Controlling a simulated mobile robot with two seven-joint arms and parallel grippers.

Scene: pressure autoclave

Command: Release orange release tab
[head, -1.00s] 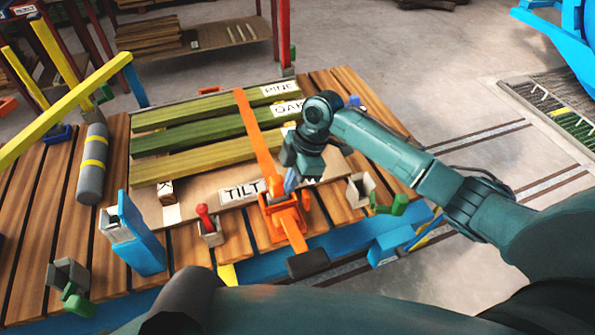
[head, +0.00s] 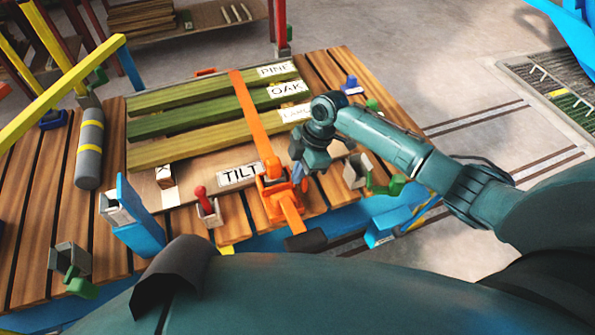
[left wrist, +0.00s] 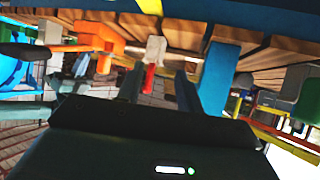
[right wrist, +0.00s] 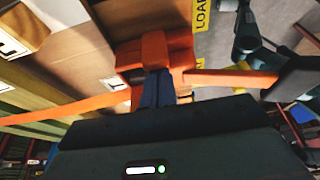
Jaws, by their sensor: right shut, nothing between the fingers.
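The orange clamp buckle (head: 277,198) sits at the table's front edge, in line with a long orange strap (head: 254,115) over the boards. A small orange tab (head: 297,173) stands on its right side, beside my right gripper's fingers. My right gripper (head: 301,176) is shut and empty. In the right wrist view its fingers (right wrist: 158,88) point at an orange block (right wrist: 154,52) and overlap it; I cannot tell whether they touch. An orange lever with a dark grip (head: 305,241) extends toward me. My left gripper (left wrist: 158,75) is open and empty, below the table edge.
A red-handled switch (head: 203,203) and a blue post (head: 138,225) stand left of the buckle. A grey bracket (head: 355,170) with green parts stands to the right. A grey cylinder (head: 89,155) lies at the left. Labelled boards (head: 215,123) fill the middle.

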